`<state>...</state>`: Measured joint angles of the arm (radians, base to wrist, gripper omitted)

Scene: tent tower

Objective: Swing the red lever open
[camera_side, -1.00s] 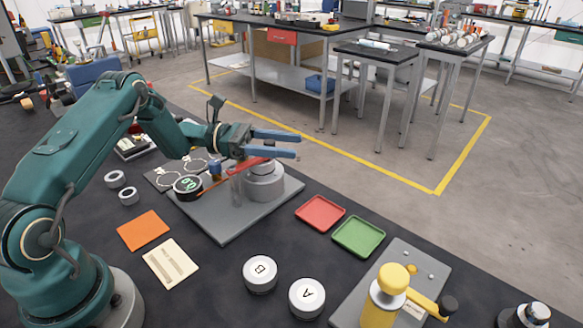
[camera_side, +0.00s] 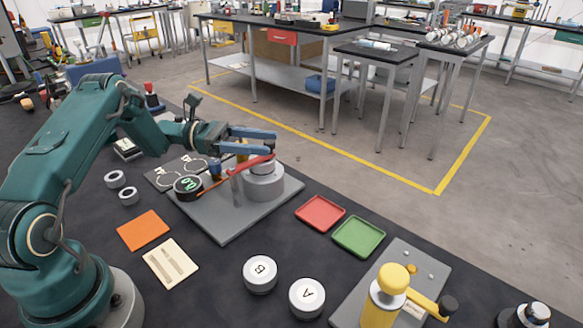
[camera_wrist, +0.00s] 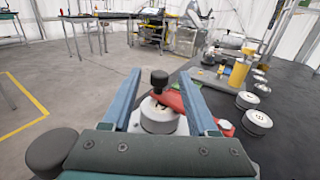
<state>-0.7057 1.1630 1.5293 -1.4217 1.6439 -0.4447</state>
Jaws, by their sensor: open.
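In the wrist view, the open fingers (camera_wrist: 161,72) frame a black knob (camera_wrist: 159,78) above the grey pedestal (camera_wrist: 158,118). The red lever (camera_wrist: 214,122) passes partly behind the right finger there. I cannot tell whether a finger touches the lever.
A round black gauge with green digits (camera_side: 187,186) sits at the plate's left. Red (camera_side: 320,212) and green (camera_side: 359,236) trays lie to the right. White discs (camera_side: 260,274) and a yellow-handled fixture (camera_side: 393,280) are nearer. The table's far edge runs just beyond the plate.

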